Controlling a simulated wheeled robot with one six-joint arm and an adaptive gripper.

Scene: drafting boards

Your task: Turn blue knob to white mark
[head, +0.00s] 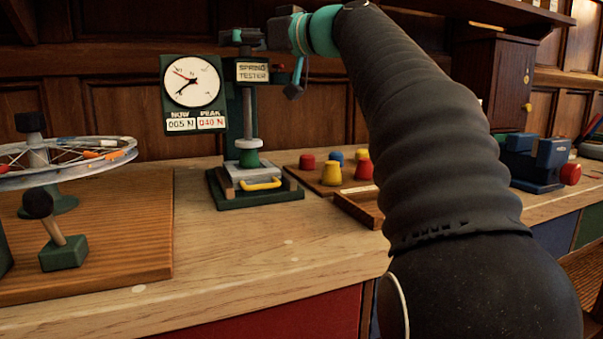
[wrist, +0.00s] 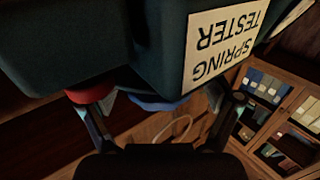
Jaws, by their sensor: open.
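The spring tester stands on the bench in the head view, with a round dial (head: 193,82) and a lettered sign (head: 252,71). Its sign also shows upside down in the wrist view (wrist: 226,42). A blue knob (wrist: 155,104) shows as a rim under the dark green housing in the wrist view. A red knob (wrist: 90,93) sits to its left. My gripper (wrist: 160,104) is open, its fingers spread either side of the blue knob, with no clear contact. In the head view it is at the top of the tester. I cannot make out the white mark.
A board with several red, yellow and blue pegs (head: 334,173) lies right of the tester's base. A spoked wheel on a stand (head: 70,160) is at left. A blue vise (head: 538,158) stands at right. The front middle of the bench (head: 250,240) is clear.

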